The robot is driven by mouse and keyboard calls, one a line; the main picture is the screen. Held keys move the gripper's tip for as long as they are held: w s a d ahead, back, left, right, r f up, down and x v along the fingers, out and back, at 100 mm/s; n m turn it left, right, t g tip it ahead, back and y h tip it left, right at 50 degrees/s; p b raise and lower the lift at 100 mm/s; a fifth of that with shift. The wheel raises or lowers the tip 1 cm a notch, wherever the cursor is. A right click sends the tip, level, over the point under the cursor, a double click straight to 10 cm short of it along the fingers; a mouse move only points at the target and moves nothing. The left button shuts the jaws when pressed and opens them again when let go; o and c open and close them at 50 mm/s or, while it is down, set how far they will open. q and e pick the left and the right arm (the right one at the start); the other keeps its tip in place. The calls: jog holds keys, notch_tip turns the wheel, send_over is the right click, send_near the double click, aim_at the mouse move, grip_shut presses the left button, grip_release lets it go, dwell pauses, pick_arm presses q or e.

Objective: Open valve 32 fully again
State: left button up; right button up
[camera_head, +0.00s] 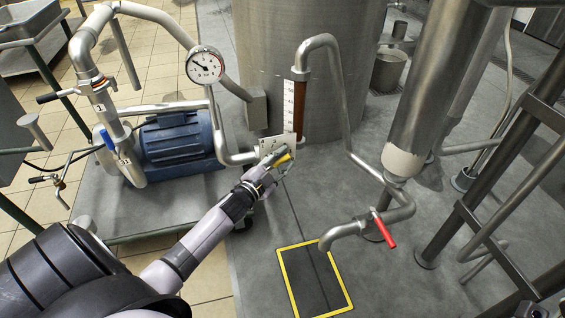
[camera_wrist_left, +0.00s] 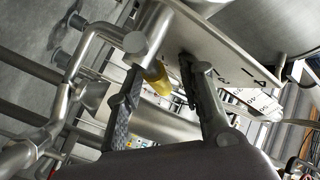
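A yellow valve handle (camera_head: 283,160) shows at my left gripper (camera_head: 268,163), beside the pale plate (camera_head: 276,144) under the sight tube. In the left wrist view the yellow handle (camera_wrist_left: 157,78) lies between the two fingers of my left gripper (camera_wrist_left: 163,70). The fingers are apart, with a gap beside the handle; I cannot tell whether either touches it. A plate (camera_wrist_left: 235,62) with partly hidden digits is just behind the fingers. I cannot read the number 32 on any label. A dark part at the lower right edge of the head view may be my right gripper.
A red-handled valve (camera_head: 383,230) stands on the pipe above a yellow-framed floor drain (camera_head: 315,280). A blue motor (camera_head: 180,143), a pressure gauge (camera_head: 205,64) and a blue-handled valve (camera_head: 108,140) are at left. The large steel tank (camera_head: 305,50) is behind. Steel frame posts stand at right.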

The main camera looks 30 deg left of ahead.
pick_arm(q)
jog(key=shift+w, duration=0.1)
jog(key=shift+c, duration=0.5)
grip_shut()
dwell(0.4)
